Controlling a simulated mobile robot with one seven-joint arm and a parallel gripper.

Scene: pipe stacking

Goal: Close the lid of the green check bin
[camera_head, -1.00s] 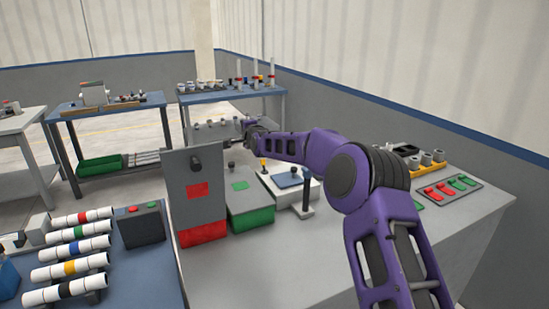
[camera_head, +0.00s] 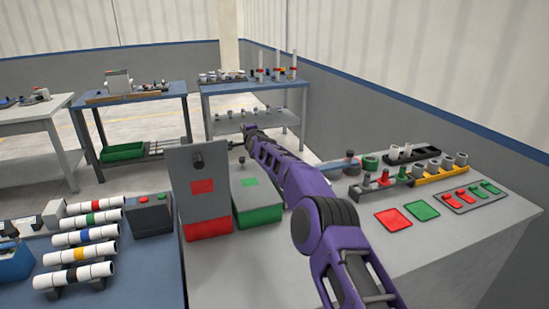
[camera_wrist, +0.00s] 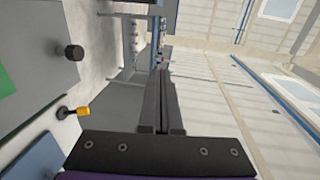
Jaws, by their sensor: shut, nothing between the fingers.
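The green check bin (camera_head: 258,216) is a green box on the grey bench. Its grey lid (camera_head: 266,187), with a green label and a dark knob (camera_head: 241,160), lies flat on top. The lid's knob also shows at the left of the wrist view (camera_wrist: 73,52), with part of the green label at the edge. My gripper (camera_head: 235,145) is just beyond the bin's far side, apart from the knob as far as I can tell. In the wrist view my gripper (camera_wrist: 163,80) has its fingers together and nothing between them.
A red bin (camera_head: 207,228) stands left of the green one, its grey lid (camera_head: 198,160) upright. A yellow-tipped lever (camera_wrist: 82,111) is near my gripper. Red and green pads (camera_head: 394,222), switches and pipe holders occupy the bench's right. Striped pipes (camera_head: 84,237) lie left.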

